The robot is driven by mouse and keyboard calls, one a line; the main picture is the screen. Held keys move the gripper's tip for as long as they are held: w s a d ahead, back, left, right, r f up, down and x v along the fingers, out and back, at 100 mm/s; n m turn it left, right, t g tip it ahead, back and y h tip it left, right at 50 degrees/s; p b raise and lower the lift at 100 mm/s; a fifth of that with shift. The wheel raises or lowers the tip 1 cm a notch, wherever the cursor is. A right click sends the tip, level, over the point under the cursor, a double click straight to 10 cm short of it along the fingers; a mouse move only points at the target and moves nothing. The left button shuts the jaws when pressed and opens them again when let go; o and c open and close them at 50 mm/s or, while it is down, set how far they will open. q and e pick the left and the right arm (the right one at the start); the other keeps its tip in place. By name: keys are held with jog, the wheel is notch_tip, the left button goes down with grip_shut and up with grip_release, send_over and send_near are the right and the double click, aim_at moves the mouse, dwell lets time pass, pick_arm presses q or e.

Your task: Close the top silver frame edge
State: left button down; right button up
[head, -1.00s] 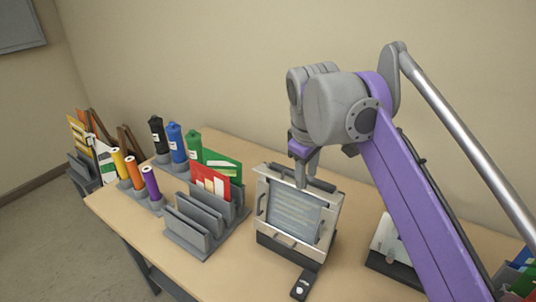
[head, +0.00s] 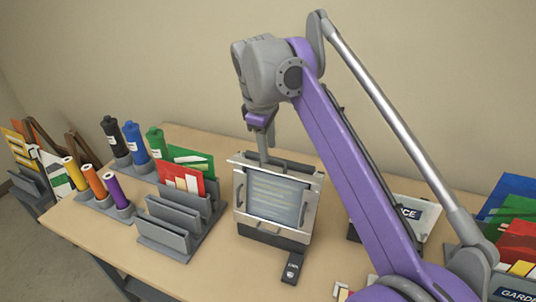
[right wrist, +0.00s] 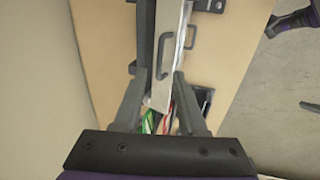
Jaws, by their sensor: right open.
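The display frame (head: 240,212) stands tilted on a dark base on the table in the head view, with a printed sheet behind its clear panel. Its top silver edge (head: 300,174) is a strip along the upper side, and it looks raised from the panel. My right gripper (head: 263,158) points down at the left part of that edge. In the right wrist view the right gripper (right wrist: 160,98) is open, with the end of a silver edge strip (right wrist: 160,92) between its fingers. Contact cannot be told. My left gripper is not in view.
A grey slotted rack (head: 165,237) with red and green cards stands left of the frame. A small black device (head: 292,268) lies in front. A second sign (head: 408,208) is partly hidden behind my right arm.

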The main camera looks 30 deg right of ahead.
jog(key=shift+x, duration=1.2)
grip_shut()
